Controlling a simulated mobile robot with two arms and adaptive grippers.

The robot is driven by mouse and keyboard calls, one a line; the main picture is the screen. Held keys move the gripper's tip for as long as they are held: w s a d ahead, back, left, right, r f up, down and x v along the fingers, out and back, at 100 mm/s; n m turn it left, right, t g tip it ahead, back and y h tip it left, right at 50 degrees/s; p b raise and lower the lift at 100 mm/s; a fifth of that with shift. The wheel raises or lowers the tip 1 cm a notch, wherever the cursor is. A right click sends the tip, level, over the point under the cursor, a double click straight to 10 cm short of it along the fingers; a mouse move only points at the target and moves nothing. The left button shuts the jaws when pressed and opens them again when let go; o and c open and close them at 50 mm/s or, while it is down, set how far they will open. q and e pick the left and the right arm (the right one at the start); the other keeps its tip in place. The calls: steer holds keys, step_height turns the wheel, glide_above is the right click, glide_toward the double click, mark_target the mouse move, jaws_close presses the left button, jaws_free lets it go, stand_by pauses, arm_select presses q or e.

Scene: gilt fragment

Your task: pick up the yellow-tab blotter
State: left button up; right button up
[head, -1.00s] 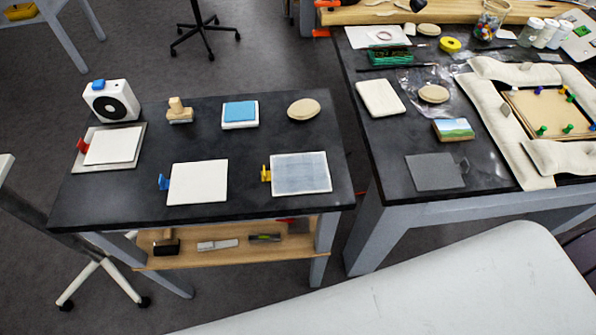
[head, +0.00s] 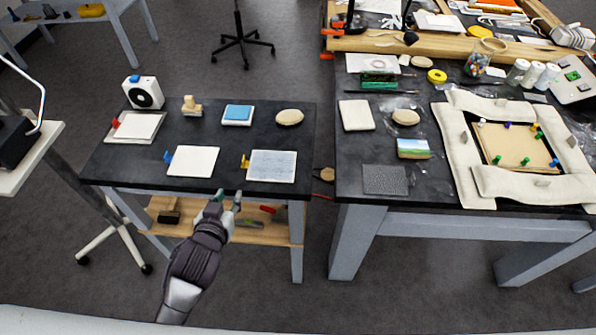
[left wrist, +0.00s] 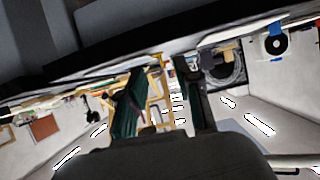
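The yellow-tab blotter (head: 272,167) is a flat pale grey-blue pad at the front right of the left dark table, its yellow tab on its left edge. My left gripper (head: 229,194) is just off the table's front edge, to the left of and nearer than this blotter. Its two fingers are apart with nothing seen between them, and they also stand apart in the left wrist view (left wrist: 158,98). I cannot make out the blotter clearly in the left wrist view. My right gripper is not in view.
A blue-tab white pad (head: 193,161) lies left of the blotter and a red-tab pad (head: 136,126) farther back left. Behind are a blue pad (head: 238,113), an oval piece (head: 289,117), a stamp (head: 191,106) and a white fan box (head: 143,92). A wooden shelf (head: 272,234) is below.

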arm_select(q)
step_height(320, 180, up, 3)
glide_toward(243, 161)
steer(key=x, duration=0.2)
steer(key=p+x, duration=0.1)
steer(key=x, duration=0.1)
steer(key=shift+a+f, duration=0.2)
steer(key=shift+f, duration=0.3)
steer(key=shift+w+f+t, duration=0.1)
steer(key=shift+w+t, duration=0.2)
steer(key=shift+w, duration=0.1)
steer(key=x, duration=0.3)
steer(key=p+x, duration=0.1)
steer(key=shift+w+d+r, duration=0.25)
steer(key=shift+w, duration=0.05)
steer(key=shift+w+f, duration=0.2)
steer(key=shift+w, duration=0.1)
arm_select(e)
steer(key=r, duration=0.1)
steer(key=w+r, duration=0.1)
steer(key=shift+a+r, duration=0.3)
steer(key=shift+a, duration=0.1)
arm_select(q)
jaws_close()
